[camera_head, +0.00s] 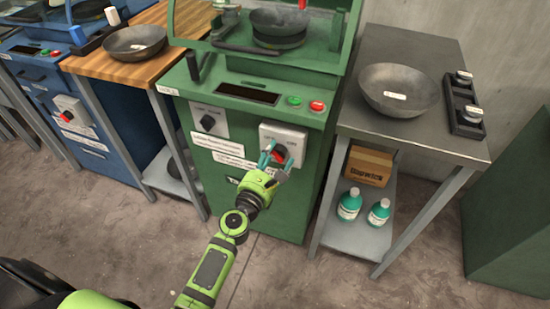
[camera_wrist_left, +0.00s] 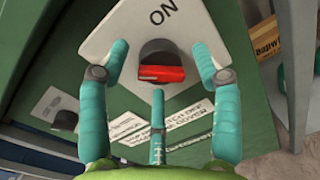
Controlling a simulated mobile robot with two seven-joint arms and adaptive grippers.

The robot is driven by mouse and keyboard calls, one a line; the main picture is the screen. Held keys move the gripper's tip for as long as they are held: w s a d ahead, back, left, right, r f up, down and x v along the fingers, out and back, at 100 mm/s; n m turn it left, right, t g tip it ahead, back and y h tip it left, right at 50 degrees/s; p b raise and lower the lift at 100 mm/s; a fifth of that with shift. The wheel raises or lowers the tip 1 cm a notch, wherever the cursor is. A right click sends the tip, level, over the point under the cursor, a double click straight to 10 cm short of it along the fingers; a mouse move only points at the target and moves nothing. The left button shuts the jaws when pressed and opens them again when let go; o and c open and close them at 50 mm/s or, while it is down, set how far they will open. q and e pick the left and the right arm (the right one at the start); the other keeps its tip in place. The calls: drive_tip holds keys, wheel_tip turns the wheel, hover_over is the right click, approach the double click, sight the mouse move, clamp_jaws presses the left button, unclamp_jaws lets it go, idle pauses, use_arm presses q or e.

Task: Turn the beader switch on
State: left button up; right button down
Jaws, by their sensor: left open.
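The beader switch is a black rotary knob with a red face (camera_head: 280,153) on a white plate (camera_head: 291,132) on the front of the green machine. In the left wrist view the red face of the knob (camera_wrist_left: 162,73) is seen close up, below the word ON on its plate (camera_wrist_left: 197,33). My left gripper (camera_head: 274,159) is in front of the switch. In the left wrist view my left gripper (camera_wrist_left: 160,75) is open, with teal fingers to the left, right and below the knob. Contact with the knob cannot be told. My right gripper is not in view.
A second black knob (camera_head: 208,122) is left of the switch. Green and red buttons (camera_head: 305,102) are above. A steel table (camera_head: 430,138) with a bowl (camera_head: 399,90) stands right, bottles (camera_head: 350,204) on its shelf. A wooden-topped table (camera_head: 150,67) stands left.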

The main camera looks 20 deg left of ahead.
use_arm(q)
drive_tip(key=c, duration=1)
drive_tip(key=shift+c, duration=0.8)
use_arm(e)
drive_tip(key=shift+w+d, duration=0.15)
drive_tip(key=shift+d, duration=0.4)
